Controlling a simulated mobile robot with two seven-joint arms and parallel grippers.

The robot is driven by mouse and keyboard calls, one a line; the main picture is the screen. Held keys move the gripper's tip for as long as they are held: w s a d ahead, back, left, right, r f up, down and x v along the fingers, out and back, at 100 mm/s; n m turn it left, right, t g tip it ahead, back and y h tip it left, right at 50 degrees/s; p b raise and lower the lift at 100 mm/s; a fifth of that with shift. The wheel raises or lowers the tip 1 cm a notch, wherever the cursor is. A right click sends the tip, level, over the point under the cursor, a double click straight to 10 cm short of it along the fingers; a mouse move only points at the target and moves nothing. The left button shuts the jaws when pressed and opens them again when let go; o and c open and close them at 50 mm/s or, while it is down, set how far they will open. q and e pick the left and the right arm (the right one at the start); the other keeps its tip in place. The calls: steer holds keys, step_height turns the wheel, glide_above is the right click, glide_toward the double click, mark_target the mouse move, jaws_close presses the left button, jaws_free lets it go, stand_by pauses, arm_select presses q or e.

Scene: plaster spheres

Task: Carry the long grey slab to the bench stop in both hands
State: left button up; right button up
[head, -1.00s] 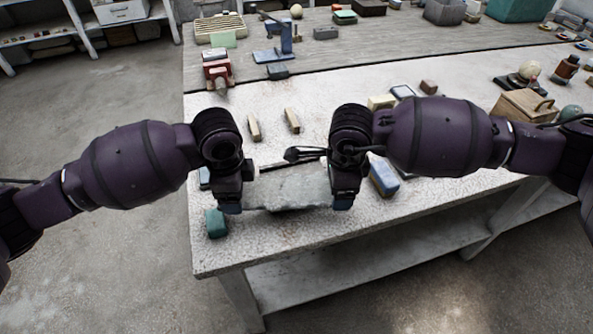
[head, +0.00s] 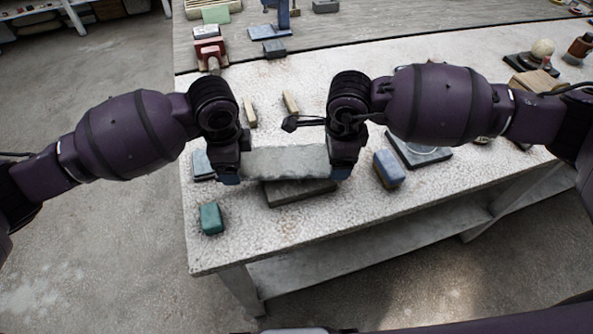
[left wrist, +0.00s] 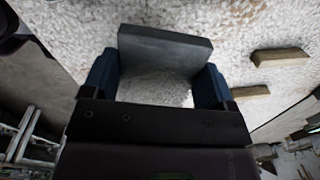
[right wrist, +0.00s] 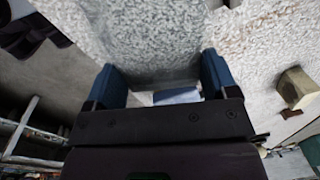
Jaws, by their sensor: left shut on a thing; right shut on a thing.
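The long grey slab (head: 285,161) is light grey with rough edges. It spans between my two grippers in the head view, roughly level above the bench. My left gripper (head: 232,172) is shut on its left end, and my right gripper (head: 343,170) is shut on its right end. In the right wrist view the slab (right wrist: 150,55) runs between the fingers. A dark grey flat block (head: 298,193) shows just below the slab in the head view, on the pale bench (head: 330,222). I cannot tell which thing is the bench stop; the area behind the slab is partly hidden.
A green block (head: 211,217) lies near the front left, and a blue block (head: 388,168) lies right of my right gripper. Two small wooden blocks (head: 250,112) (head: 290,103) stand beyond the slab. A red vise-like tool (head: 210,52) is farther back.

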steer(key=shift+a, duration=0.1)
